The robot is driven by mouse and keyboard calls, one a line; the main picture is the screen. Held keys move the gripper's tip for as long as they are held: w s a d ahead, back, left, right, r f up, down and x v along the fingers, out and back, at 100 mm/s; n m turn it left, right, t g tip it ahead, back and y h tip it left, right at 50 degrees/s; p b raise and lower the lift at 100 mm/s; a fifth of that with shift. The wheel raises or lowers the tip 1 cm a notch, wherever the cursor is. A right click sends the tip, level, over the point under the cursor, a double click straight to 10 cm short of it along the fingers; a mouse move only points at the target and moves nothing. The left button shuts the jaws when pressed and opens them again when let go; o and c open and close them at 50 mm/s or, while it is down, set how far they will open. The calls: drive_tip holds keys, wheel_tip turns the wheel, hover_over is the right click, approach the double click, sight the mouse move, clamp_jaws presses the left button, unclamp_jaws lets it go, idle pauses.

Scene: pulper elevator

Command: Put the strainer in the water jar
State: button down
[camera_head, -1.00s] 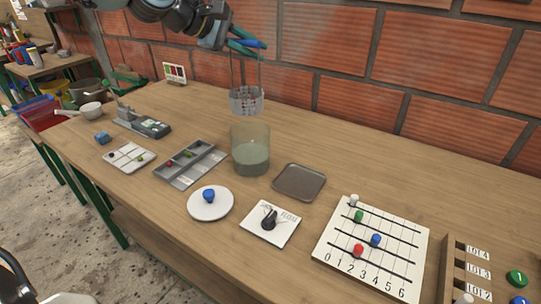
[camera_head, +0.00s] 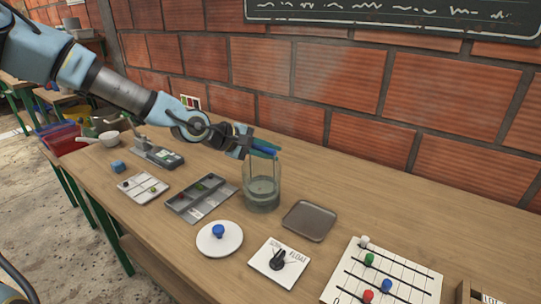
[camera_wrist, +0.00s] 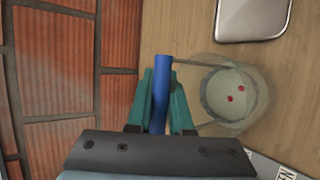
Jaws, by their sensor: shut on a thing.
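My gripper (camera_head: 262,150) is shut on the strainer's blue handle (camera_wrist: 162,62), with teal fingers on both sides of it. The glass water jar (camera_head: 262,202) stands on the table with cloudy greenish water in its lower part. My gripper is just above the jar's rim. In the wrist view the strainer's basket (camera_wrist: 229,93) sits within the round outline of the jar (camera_wrist: 262,118), with two small red things in it. In the head view the basket is hard to make out through the glass, so its depth relative to the water is unclear.
A grey compartment tray (camera_head: 200,204) is left of the jar, and a brown tray (camera_head: 309,221) is right of it. A white plate with a blue knob (camera_head: 219,240) and a white float card (camera_head: 279,262) are in front. The brick wall (camera_head: 350,110) rises close behind.

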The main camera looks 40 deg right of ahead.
drive_tip(key=shift+f, duration=0.7)
drive_tip(key=c, duration=0.8)
unclamp_jaws()
drive_tip(key=p+v, duration=0.6)
drive_tip(key=v, duration=0.6)
drive_tip(key=shift+r+p, duration=0.15)
drive_tip(key=shift+p, duration=0.15)
